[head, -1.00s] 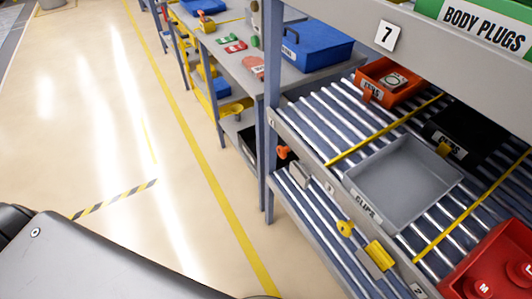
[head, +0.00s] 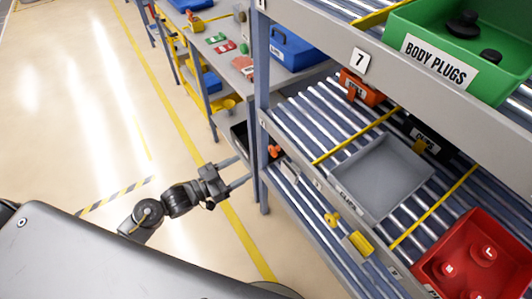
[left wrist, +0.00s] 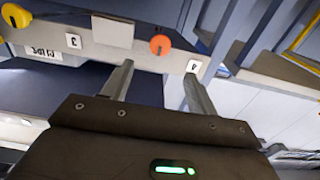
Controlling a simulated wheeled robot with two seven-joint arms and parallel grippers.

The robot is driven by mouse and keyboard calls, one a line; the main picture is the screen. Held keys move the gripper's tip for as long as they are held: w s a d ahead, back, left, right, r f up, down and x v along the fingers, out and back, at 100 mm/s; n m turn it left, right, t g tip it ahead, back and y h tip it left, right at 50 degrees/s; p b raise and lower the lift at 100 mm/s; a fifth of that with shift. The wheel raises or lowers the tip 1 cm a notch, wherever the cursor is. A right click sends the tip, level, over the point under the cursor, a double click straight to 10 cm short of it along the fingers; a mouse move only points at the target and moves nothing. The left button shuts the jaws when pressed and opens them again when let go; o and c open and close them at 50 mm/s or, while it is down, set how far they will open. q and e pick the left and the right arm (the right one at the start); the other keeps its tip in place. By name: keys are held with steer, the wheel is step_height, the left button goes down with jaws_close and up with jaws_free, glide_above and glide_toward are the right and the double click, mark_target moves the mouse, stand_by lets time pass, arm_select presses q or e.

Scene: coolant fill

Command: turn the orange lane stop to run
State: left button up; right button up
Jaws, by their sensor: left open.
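The orange lane stop (head: 275,151) is a small orange knob on the lower rack's front rail, near the left post in the head view. In the left wrist view the orange lane stop (left wrist: 160,44) sits on the pale rail between tags 3 and 4. My left gripper (head: 243,171) is open and empty, its fingers pointing at the rack, left of the knob and apart from it. In the left wrist view the knob appears just beyond and between the fingertips (left wrist: 158,74). The lane-stop markings are not readable. My right gripper is not in view.
A yellow lane stop (head: 331,219) sits farther along the same rail. The rack post (head: 262,110) stands close beside my left fingers. Grey (head: 378,176), red (head: 470,258) and green (head: 470,40) bins rest on the rack. The floor left of the rack is open.

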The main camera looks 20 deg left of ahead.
mark_target(271, 152)
arm_select(q)
steer(key=p+x, duration=0.1)
steer(key=x, duration=0.7)
steer(key=shift+w+d+r+p, duration=0.1)
steer(key=shift+w+d+p, duration=0.15)
steer(key=shift+w+p, duration=0.1)
steer(key=shift+w+d, duration=0.5)
steer(key=shift+w, duration=0.05)
jaws_close()
